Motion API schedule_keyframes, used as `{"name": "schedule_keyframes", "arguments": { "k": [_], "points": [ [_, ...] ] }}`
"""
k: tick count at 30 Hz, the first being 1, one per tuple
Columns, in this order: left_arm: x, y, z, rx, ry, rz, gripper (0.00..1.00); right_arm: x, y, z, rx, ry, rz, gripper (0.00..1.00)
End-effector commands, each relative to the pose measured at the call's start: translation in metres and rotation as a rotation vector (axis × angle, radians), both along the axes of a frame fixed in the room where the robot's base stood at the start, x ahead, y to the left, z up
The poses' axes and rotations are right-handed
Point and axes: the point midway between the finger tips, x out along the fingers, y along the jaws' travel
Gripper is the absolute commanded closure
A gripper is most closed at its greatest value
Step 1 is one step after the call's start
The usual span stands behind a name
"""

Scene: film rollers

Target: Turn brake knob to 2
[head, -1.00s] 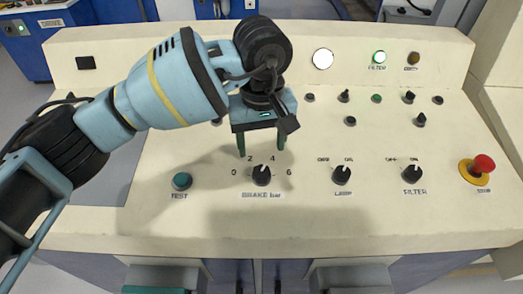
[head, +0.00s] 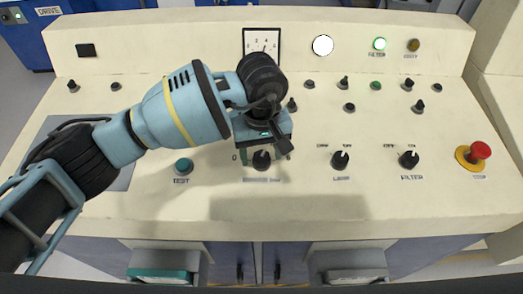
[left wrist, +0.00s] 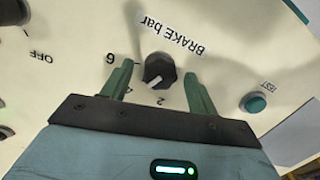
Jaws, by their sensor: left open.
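The black brake knob (head: 261,160) is on the cream panel, below my left gripper (head: 264,152). The left wrist view shows the knob (left wrist: 159,69) from close up. Its white mark points between the 2 and the 4 side of the scale. My left gripper is open, with one green finger on each side of the knob and gaps visible between. The fingers cover parts of the scale; the 6 and the 2 show in the wrist view. My right gripper is not in view.
A teal test button (head: 183,167) is left of the knob. The lamp knob (head: 340,160), filter knob (head: 408,160) and red stop button (head: 480,151) are to the right. A dial gauge (head: 262,42) is on the raised back panel, partly behind my wrist.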

Motion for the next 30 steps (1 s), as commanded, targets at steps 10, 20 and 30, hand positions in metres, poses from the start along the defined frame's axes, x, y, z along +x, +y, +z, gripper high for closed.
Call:
{"name": "schedule_keyframes", "arguments": {
  "k": [10,20,30],
  "points": [
    [-0.0002,-0.0001,0.0002,0.000,0.001,0.000,0.71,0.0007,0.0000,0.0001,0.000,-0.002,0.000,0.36],
    [-0.0001,0.0001,0.0005,-0.001,0.001,0.016,0.85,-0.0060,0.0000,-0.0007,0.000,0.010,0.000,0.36],
    [-0.0001,0.0008,0.0012,-0.018,0.000,0.188,0.85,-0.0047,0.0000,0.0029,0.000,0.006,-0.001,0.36]
  ]
}}
